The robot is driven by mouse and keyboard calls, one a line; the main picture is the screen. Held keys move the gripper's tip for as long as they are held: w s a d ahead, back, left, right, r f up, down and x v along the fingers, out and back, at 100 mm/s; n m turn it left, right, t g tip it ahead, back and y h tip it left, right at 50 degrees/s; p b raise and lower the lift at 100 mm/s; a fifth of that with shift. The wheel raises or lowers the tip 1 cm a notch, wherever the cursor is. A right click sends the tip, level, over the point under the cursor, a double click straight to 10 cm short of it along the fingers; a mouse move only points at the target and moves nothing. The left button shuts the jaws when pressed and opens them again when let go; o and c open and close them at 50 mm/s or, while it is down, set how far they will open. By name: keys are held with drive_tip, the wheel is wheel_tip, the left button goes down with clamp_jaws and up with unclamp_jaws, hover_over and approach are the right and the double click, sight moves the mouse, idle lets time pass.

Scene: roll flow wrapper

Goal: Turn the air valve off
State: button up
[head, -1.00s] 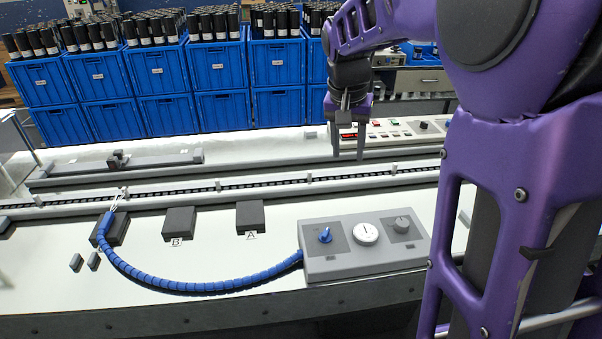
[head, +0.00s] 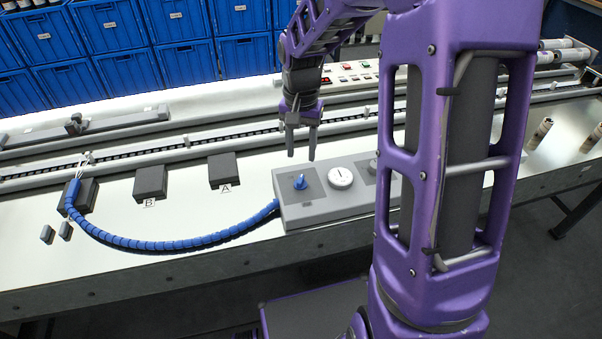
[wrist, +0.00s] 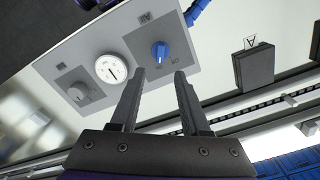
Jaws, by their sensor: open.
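The air valve is a blue knob (head: 300,182) on the left of the grey panel box (head: 330,213); it also shows in the wrist view (wrist: 159,52) beyond my fingertips. A white round gauge (head: 340,178) sits beside it. A grey knob (wrist: 77,93) is on the gauge's other side, partly hidden by my arm in the head view. My gripper (head: 301,155) is open and empty, pointing down above and just behind the box in the head view. In the wrist view its fingers (wrist: 160,75) are apart, with the blue knob ahead between their tips, not touched.
A blue hose (head: 170,243) runs from the box's left side along the table. Dark blocks labelled A (head: 223,170) and B (head: 150,183) stand to the left. A conveyor rail (head: 210,147) runs behind. Blue crates (head: 120,65) stand beyond.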

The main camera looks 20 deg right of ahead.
sight(301, 177)
wheel_tip(301, 177, down, 8)
drive_tip(key=shift+r+b, duration=0.15)
drive_tip(key=shift+b, duration=0.2)
clamp_jaws()
